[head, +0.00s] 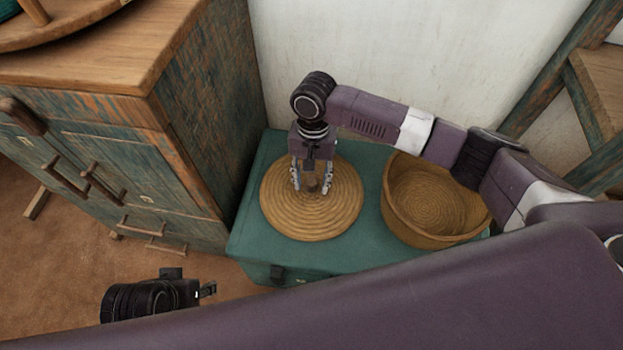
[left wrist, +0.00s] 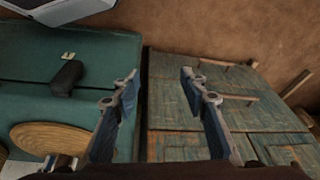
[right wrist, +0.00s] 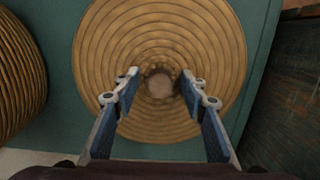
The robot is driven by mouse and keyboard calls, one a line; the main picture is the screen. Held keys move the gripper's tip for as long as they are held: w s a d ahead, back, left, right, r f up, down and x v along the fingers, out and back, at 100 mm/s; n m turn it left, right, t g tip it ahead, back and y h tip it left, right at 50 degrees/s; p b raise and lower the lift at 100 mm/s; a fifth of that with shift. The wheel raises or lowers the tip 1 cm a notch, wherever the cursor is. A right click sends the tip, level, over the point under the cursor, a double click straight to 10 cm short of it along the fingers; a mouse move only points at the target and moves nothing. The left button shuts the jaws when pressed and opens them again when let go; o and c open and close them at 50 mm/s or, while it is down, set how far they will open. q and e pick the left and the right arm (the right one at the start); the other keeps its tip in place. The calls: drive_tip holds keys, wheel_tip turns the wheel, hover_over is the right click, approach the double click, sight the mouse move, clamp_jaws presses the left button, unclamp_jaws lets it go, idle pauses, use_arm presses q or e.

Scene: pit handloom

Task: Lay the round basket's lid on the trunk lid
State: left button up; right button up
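The round basket's lid (head: 285,210), a tan coiled disc with a small knob, lies on the green trunk lid (head: 262,160), left of the round basket (head: 440,195). The basket is uncovered and looks empty. My right gripper (head: 312,190) points down over the lid's middle. In the right wrist view its fingers (right wrist: 159,82) stand apart on either side of the knob (right wrist: 160,86), with gaps between. My left gripper (left wrist: 160,82) is open and empty, low in front of the trunk.
A worn blue-green cabinet (head: 130,160) with a wooden top stands close to the trunk's left. A pale wall (head: 400,50) is behind, and a wooden frame (head: 560,80) is at right.

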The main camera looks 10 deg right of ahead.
drive_tip(key=shift+r, duration=0.1)
use_arm(q)
wheel_tip(320, 180, down, 12)
drive_tip(key=p, duration=0.3)
drive_tip(key=shift+d+f+g, duration=0.15)
drive_tip(key=shift+f+g, duration=0.1)
drive_tip(key=shift+g, duration=0.15)
use_arm(e)
wheel_tip(320, 180, up, 12)
drive_tip(key=w, duration=0.1)
drive_tip(key=shift+w+d, duration=0.2)
drive_tip(key=shift+d, duration=0.05)
